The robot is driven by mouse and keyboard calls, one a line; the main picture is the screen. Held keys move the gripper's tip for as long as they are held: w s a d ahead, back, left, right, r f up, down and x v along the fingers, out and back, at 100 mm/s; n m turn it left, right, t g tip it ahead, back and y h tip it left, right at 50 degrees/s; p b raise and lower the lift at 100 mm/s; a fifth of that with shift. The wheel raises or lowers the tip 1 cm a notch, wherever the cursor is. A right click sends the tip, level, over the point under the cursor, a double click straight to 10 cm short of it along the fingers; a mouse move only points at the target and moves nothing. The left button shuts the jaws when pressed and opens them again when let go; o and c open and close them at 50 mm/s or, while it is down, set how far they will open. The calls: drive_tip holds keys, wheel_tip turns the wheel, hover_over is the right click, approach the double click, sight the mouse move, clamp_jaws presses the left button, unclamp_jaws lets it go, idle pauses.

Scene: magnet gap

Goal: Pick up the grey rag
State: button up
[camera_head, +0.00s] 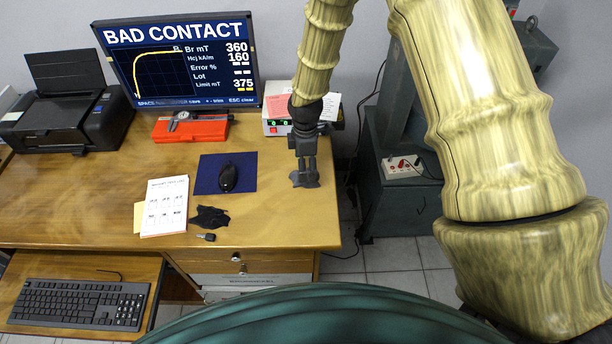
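A very dark, crumpled rag-like piece (209,217) lies flat on the wooden desk, right of the white booklet and below the blue mouse mat. It looks closer to black than grey. My gripper (305,178) points down over the right part of the desk, to the right of the mat and up and right of the rag, clearly apart from it. Its grey fingers spread at their lower ends. The view is too small to tell how wide they stand or whether anything is between them.
A black mouse (228,178) rests on the blue mat (208,172). A key (206,237) lies just below the rag, and the booklet (165,206) beside it. A red case (190,130) and monitor (180,65) stand behind. Bare desk lies between rag and gripper.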

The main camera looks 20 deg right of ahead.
drive_tip(key=shift+s+f+p, duration=0.15)
drive_tip(key=shift+f+p, duration=0.3)
drive_tip(key=shift+f, duration=0.75)
drive_tip(key=shift+s+f+p, duration=0.1)
drive_tip(key=shift+f+p, duration=0.35)
drive_tip(key=shift+f, duration=0.7)
drive_tip(key=shift+c, duration=0.4)
drive_tip(key=c, duration=1)
